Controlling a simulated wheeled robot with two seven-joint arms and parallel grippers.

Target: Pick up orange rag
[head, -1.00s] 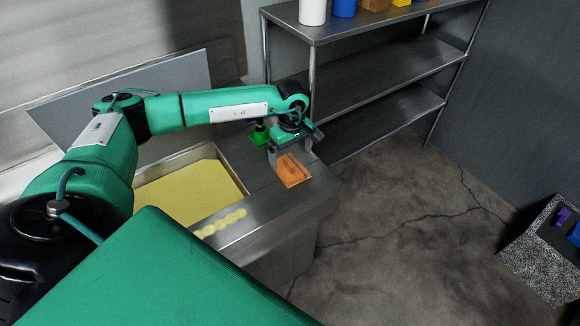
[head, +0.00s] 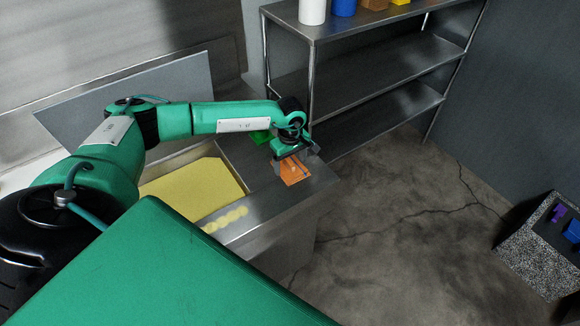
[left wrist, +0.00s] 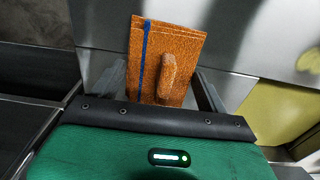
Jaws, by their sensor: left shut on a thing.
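The orange rag (head: 294,175) lies on the metal counter beside the griddle. In the left wrist view, the rag (left wrist: 185,50) shows a blue stripe and a raised orange ridge. My left gripper (head: 297,161) is right over the rag, pointing down. In the left wrist view its fingers (left wrist: 163,88) are on either side of the rag, shut on it. The rag's near end is hidden behind the gripper body. My right gripper is not in view.
The griddle with a yellow surface (head: 195,190) is left of the rag, with several pale yellow rounds (head: 225,218) along its front edge. A green object (head: 260,137) is behind the rag. A metal shelf (head: 365,75) stands behind. A speckled bin (head: 535,262) is at right; the floor between is clear.

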